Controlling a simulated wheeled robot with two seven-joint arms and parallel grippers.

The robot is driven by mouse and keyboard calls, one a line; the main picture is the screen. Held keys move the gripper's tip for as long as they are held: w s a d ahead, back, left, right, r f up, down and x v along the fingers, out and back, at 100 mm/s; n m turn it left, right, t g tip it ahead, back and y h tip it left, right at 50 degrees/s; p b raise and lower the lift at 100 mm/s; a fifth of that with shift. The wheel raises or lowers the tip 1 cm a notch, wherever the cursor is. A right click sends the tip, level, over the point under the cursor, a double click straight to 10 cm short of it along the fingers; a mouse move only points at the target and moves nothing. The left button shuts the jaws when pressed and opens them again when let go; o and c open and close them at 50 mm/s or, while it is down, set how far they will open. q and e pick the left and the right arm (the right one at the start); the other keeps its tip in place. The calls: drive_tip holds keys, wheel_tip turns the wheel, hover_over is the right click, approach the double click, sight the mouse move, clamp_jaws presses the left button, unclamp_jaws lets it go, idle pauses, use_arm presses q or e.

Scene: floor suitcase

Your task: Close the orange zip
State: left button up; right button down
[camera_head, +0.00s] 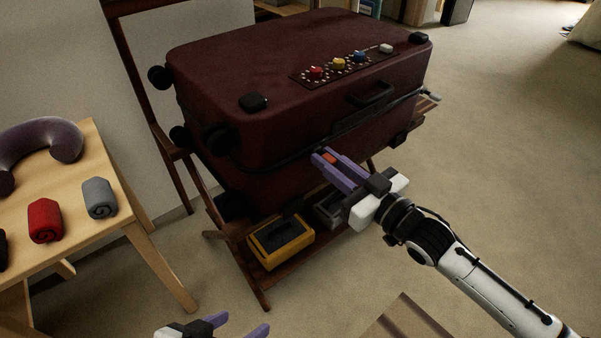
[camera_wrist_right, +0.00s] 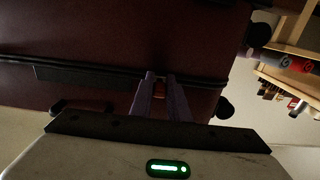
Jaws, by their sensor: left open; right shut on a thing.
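The dark red suitcase (camera_head: 290,75) lies flat on a wooden rack, with a dark zip seam running around its side. The orange zip (camera_head: 329,158) pull is a small orange piece at the seam on the near side. My right gripper (camera_head: 337,165) has its purple fingers shut on it. In the right wrist view the orange zip (camera_wrist_right: 159,90) shows between the fingers, against the seam of the suitcase (camera_wrist_right: 110,35). The fingers partly hide it. My left gripper (camera_head: 240,327) is open and empty at the bottom edge, low and away from the suitcase.
A wooden table (camera_head: 125,210) at left bears a purple neck pillow (camera_head: 50,140), a red roll (camera_head: 45,220) and a grey roll (camera_head: 99,198). A yellow box (camera_head: 280,240) sits below the suitcase. Open carpet lies to the right.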

drive_tip(key=w+d, duration=0.2)
drive_tip(key=d, duration=0.1)
drive_tip(key=shift+w+d, duration=0.15)
drive_tip(key=shift+w, duration=0.05)
drive_tip(key=shift+d, duration=0.1)
drive_tip(key=c, duration=1.7)
unclamp_jaws()
use_arm(q)
drive_tip(key=shift+w+r, duration=0.3)
use_arm(e)
drive_tip(key=shift+s, duration=0.1)
drive_tip(key=shift+s+d, duration=0.2)
drive_tip(key=shift+s, duration=0.05)
use_arm(q)
drive_tip(key=p, duration=0.1)
drive_tip(key=a+r+n+t+p, duration=0.1)
drive_tip(key=p, duration=0.1)
drive_tip(key=shift+s+a+r+y, duration=0.15)
drive_tip(key=shift+s+a+y, duration=0.15)
use_arm(e)
drive_tip(key=v, duration=0.9)
drive_tip(key=shift+s+d, duration=0.15)
